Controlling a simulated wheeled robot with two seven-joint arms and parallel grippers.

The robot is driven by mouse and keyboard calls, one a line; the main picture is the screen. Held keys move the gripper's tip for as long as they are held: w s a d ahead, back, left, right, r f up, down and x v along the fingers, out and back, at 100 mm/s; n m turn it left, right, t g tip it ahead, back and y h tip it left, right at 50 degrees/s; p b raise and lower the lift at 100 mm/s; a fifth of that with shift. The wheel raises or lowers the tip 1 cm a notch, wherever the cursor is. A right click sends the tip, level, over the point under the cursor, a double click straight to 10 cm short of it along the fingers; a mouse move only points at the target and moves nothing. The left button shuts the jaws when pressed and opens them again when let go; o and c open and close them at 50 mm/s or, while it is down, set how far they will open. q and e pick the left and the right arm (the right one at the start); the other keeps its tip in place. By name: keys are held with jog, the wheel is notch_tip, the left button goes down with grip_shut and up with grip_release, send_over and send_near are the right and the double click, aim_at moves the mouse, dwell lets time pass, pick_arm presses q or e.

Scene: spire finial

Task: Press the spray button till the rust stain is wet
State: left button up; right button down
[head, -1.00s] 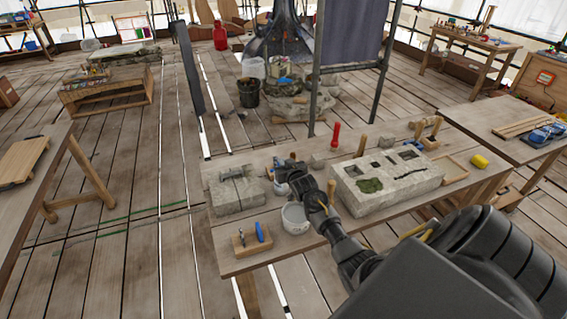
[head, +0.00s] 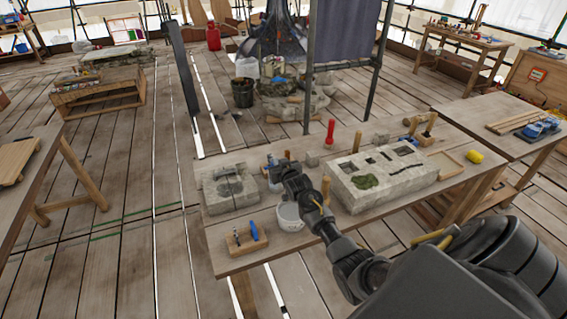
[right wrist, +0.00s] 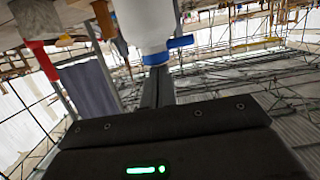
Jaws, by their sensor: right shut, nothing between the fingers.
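A white spray bottle with a blue cap and side nozzle (right wrist: 180,42) stands out in the right wrist view. The closed fingers of my right gripper (right wrist: 158,78) are right at its blue top; I cannot tell whether they press it. In the head view, my right gripper (head: 276,168) is over the table beside the left grey stone block (head: 225,202), and largely hides the bottle. The block's top has a darker patch (head: 232,186), seemingly the stain; its wetness is too small to judge. My left gripper is not in view.
A white bucket (head: 290,216) sits under my right arm. A larger stone block with recesses and moss (head: 392,185) lies to the right. A small wooden holder with blue and dark tools (head: 245,240) is at the front. A red-handled tool (head: 330,132) stands behind.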

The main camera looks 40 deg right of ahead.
notch_tip(320, 180, up, 4)
jog(key=p, duration=0.2)
jog(key=shift+w+f+p, duration=0.1)
jog(key=shift+f+p, duration=0.1)
jog(key=shift+p, duration=0.2)
pick_arm(q)
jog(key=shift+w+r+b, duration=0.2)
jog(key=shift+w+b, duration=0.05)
jog(key=shift+b, duration=1.25)
pick_arm(e)
jog(key=v, duration=1)
jog(key=shift+f, duration=0.1)
